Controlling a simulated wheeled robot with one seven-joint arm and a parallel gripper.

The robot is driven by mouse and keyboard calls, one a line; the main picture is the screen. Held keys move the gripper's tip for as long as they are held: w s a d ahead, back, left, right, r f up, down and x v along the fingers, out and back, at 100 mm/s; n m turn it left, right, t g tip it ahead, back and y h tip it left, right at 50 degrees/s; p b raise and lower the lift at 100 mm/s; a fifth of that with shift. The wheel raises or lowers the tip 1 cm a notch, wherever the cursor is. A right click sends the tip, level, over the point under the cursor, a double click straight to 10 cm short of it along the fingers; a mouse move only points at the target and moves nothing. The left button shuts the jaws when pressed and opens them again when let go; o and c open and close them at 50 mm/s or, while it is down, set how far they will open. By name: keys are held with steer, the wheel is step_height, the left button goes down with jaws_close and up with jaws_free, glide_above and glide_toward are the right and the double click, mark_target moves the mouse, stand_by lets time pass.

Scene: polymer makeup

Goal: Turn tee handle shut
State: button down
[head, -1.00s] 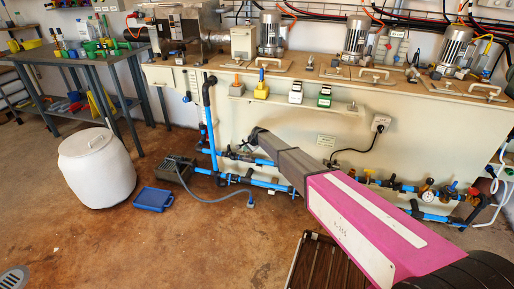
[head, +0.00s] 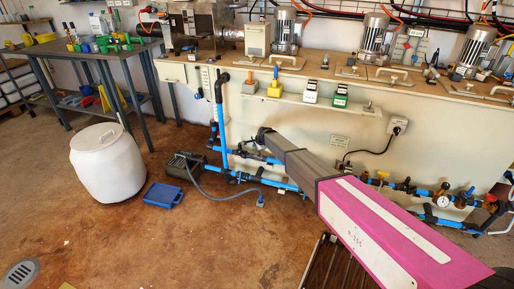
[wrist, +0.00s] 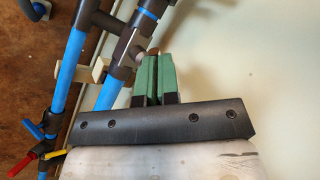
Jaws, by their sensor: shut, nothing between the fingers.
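In the wrist view my gripper (wrist: 156,62) is shut, its two green fingers side by side with nothing seen between them. A grey metal bar (wrist: 126,46) on the black pipe fitting lies just left of the fingertips; I cannot tell if they touch. It may be the tee handle, but its shape is partly hidden. A small brown piece shows right at the fingertips. In the head view my arm reaches to the blue and black pipework (head: 270,182) low on the bench front; the fingers cannot be made out there.
Blue, red and yellow valve levers (wrist: 34,128) sit at lower left in the wrist view. The pale bench panel (head: 300,125) stands close behind the pipes. A white drum (head: 107,165), blue tray (head: 163,195) and dark pump box (head: 186,165) stand on the floor at left.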

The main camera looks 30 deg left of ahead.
steer(key=shift+a, duration=0.2)
steer(key=shift+a+m+t, duration=0.2)
steer(key=shift+m+t, duration=0.2)
steer(key=shift+m, duration=0.2)
steer(key=shift+h, duration=0.3)
steer(key=shift+a+f, duration=0.15)
steer(key=shift+a, duration=0.05)
stand_by(0.6)
steer(key=shift+w+d, duration=0.1)
